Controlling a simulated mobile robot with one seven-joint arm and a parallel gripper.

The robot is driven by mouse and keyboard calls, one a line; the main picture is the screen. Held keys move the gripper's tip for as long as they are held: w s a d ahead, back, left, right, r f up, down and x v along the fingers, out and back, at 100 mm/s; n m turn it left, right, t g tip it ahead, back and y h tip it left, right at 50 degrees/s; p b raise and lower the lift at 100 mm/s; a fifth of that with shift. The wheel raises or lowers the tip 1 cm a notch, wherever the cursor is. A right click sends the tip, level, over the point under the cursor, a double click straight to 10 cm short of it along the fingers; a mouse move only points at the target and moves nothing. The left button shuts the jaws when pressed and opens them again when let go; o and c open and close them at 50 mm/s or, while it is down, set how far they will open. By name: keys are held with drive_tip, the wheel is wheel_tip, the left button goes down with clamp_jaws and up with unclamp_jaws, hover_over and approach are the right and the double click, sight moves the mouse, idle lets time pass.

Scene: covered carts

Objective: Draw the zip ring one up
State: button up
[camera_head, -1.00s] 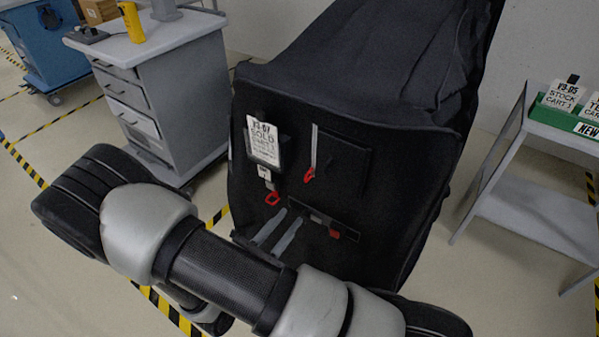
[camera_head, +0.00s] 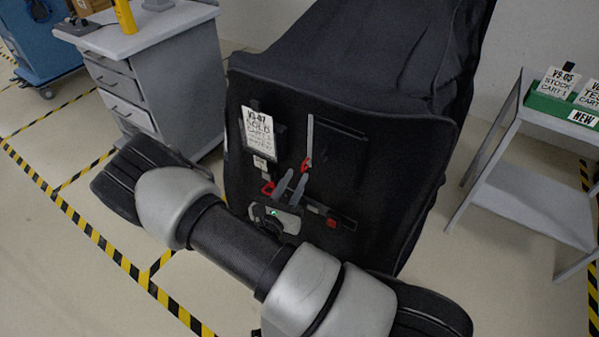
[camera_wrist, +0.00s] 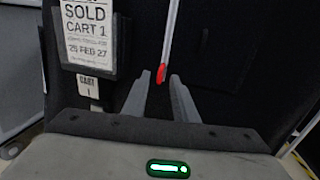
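A red zip ring (camera_head: 306,164) hangs at the lower end of a pale upright zip line (camera_head: 310,132) on the front of the black cart cover (camera_head: 345,110). The ring also shows in the wrist view (camera_wrist: 160,75), lined up between my fingertips. My gripper (camera_head: 297,174) is open, its two grey fingers pointing up at the cover just below the ring. It also shows in the wrist view (camera_wrist: 160,79). Whether the ring lies between the fingers or beyond them I cannot tell. A second red ring (camera_head: 267,187) hangs below a small tag, left of the fingers.
A white "SOLD CART 1" card (camera_head: 257,130) hangs left of the zip. A red piece (camera_head: 332,223) sits on a dark strap at lower right. A grey drawer cabinet (camera_head: 165,70) stands left, a grey shelf cart (camera_head: 530,190) right. My arm crosses the foreground.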

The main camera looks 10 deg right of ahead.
sight(302, 169)
drive_tip(key=shift+x, duration=1.9)
clamp_jaws()
